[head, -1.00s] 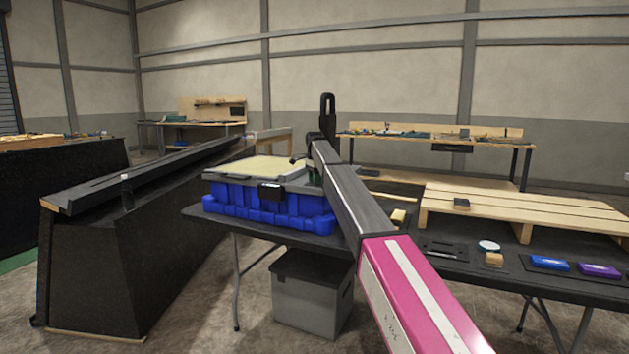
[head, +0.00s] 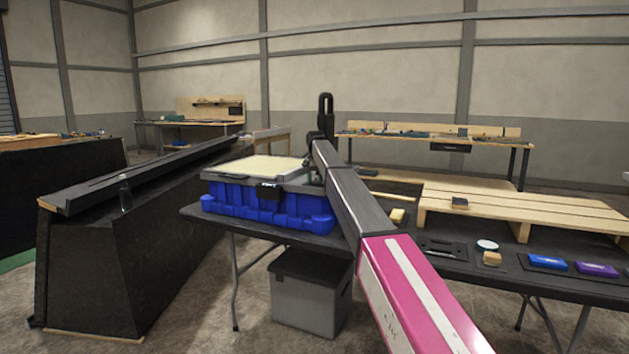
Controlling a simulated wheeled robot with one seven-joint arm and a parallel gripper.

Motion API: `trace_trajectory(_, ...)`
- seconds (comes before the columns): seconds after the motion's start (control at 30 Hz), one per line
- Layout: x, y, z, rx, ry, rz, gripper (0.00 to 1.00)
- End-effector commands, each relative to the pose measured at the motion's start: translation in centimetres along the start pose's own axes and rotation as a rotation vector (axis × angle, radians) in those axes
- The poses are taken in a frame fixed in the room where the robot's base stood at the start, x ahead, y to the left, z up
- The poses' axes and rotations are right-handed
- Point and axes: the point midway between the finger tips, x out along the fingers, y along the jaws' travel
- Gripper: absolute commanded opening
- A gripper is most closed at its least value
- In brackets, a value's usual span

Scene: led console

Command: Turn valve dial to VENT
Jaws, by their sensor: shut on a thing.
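A blue case (head: 262,208) with a pale cream panel (head: 262,168) on top stands on the dark folding table. My arm runs from the lower right to the panel's right side. My gripper (head: 311,168) is at that right side, small, dark and mostly behind my own arm. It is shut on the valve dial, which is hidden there. The dial's marks, the VENT mark and the dial's pointing direction cannot be made out.
A wooden pallet (head: 530,202) lies right of my arm. In front are a blue box (head: 547,262), a purple box (head: 597,270) and a wooden block (head: 492,259). A grey lidded bin (head: 311,295) stands under the table. A dark conveyor-like bench (head: 125,240) is at left.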

Motion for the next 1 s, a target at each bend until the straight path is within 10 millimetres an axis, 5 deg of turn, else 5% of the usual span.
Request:
trace_trajectory(0.5,-0.09,0.59,-0.17,-0.43,0.001,-0.001,0.18)
trace_trajectory(1.0,-0.1,0.79,-0.3,-0.587,0.001,-0.001,0.18)
